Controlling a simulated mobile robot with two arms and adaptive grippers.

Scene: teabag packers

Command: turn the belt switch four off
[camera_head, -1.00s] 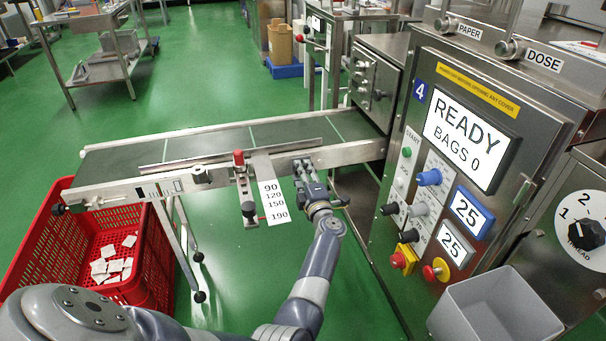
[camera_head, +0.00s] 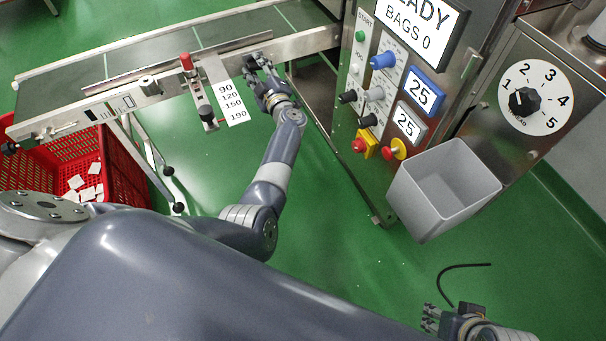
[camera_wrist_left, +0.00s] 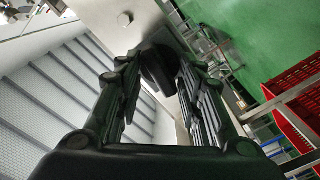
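My left gripper (camera_head: 258,66) is at the conveyor's side rail, near its right end by the machine. In the left wrist view its two fingers (camera_wrist_left: 159,75) stand apart with a dark knob (camera_wrist_left: 158,64) between their tips. I cannot tell whether they touch it. This knob is hidden behind the gripper in the head view, and its setting cannot be read. The conveyor (camera_head: 60,88) has a steel rail and a dark belt. My right gripper (camera_head: 434,318) is low at the bottom right, over the green floor, away from the conveyor; its fingers are too small to judge.
A red-topped guide post (camera_head: 186,62) and a number scale (camera_head: 229,103) sit left of my left gripper. The machine panel (camera_head: 345,75) with knobs stands right. A grey bin (camera_head: 411,205) hangs below the thread dial (camera_head: 556,108). A red crate (camera_head: 125,165) holds white teabags.

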